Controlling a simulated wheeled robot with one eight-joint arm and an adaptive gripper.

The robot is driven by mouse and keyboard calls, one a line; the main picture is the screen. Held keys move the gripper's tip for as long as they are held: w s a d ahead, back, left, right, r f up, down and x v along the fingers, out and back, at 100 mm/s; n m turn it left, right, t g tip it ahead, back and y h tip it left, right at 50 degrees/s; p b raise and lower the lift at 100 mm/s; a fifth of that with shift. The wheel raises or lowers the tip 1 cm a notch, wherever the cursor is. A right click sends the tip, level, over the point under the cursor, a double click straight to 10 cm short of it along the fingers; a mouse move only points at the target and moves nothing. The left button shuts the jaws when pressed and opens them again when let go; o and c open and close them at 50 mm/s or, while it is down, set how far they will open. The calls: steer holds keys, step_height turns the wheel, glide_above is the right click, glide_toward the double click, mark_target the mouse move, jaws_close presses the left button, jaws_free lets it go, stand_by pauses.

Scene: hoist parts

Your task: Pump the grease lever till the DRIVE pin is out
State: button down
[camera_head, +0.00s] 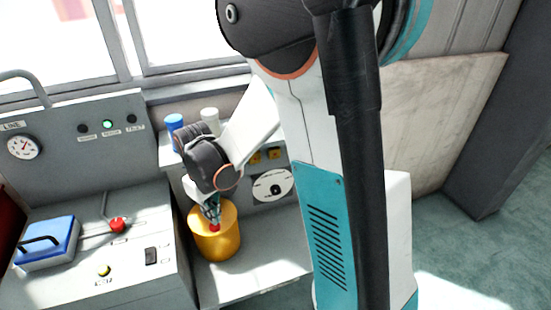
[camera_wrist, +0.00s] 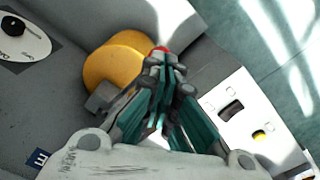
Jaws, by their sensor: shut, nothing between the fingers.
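A yellow cylinder (camera_head: 214,245), perhaps the grease pump, stands on the grey bench right of the console; it also shows in the wrist view (camera_wrist: 105,66). A small red part (camera_head: 214,228) shows at it, right at my fingertips, and again in the wrist view (camera_wrist: 161,49). It may be the lever's end; the rest is hidden behind my fingers. My gripper (camera_head: 212,218) is shut and empty, its tips pointing down at the red part; whether they touch it I cannot tell. The fingers also show in the wrist view (camera_wrist: 164,66). I cannot make out the DRIVE pin.
The console (camera_head: 130,265) at left carries a red-knobbed lever (camera_head: 117,225), a blue box with a black handle (camera_head: 47,243) and a gauge (camera_head: 24,146). A green lamp (camera_head: 107,125) is lit. A white round dial plate (camera_head: 273,186) is behind. Blue (camera_head: 174,121) and white (camera_head: 210,115) containers stand behind my wrist.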

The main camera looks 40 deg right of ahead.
mark_target(215, 228)
steer(key=shift+w+d+f+b, duration=0.1)
steer(key=shift+w+f+b, duration=0.1)
steer(key=shift+f+b, duration=1.75)
steer(key=shift+w+d+f+b, duration=0.1)
steer(key=shift+w+f+b, duration=0.1)
steer(key=shift+f+b, duration=1.75)
steer(key=shift+f+p, duration=0.3)
steer(key=shift+p, duration=0.25)
steer(key=shift+r, duration=0.15)
steer(key=shift+s+a+r+p, duration=0.1)
steer(key=shift+s+r+p, duration=0.05)
steer(key=shift+r+p, duration=1.05)
steer(key=shift+s+a+r+p, duration=0.15)
steer(key=shift+r+p, duration=0.7)
steer(key=shift+r, duration=0.7)
steer(key=shift+s+d+r+p, duration=0.1)
steer(key=shift+s+r+p, duration=0.05)
steer(key=shift+r+p, duration=1.05)
steer(key=shift+r, duration=0.15)
steer(key=shift+r, duration=0.1)
step_height(215, 228, up, 6)
steer(key=p, duration=0.4)
